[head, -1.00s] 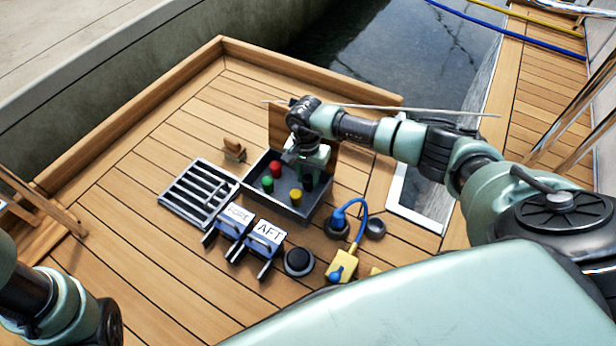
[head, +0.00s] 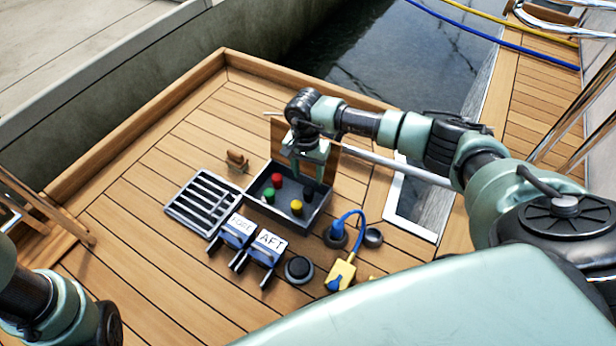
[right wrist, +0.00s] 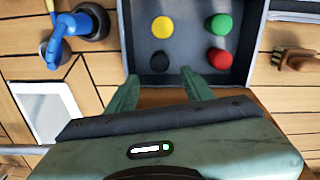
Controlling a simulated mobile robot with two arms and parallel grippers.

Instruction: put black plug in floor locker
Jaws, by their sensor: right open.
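The floor locker (head: 262,212) is a dark open box set in the deck, with its wooden lid (head: 330,165) standing up at the back. The black plug (head: 308,193) stands inside it at the right, beside the yellow plug (head: 296,207). A red plug (head: 277,181) and a green plug (head: 269,195) are also inside. My right gripper (head: 312,174) is over the back of the locker, open and empty. In the right wrist view, the black plug (right wrist: 160,62) lies just beyond the open fingers (right wrist: 161,88), apart from them. My left gripper is out of view.
A metal grating (head: 202,203) lies left of the locker. Blue blocks marked FORE (head: 239,231) and AFT (head: 267,246) stand in front. A yellow box (head: 341,273) with a blue cable sits front right, and a wooden brush (head: 237,160) behind the grating.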

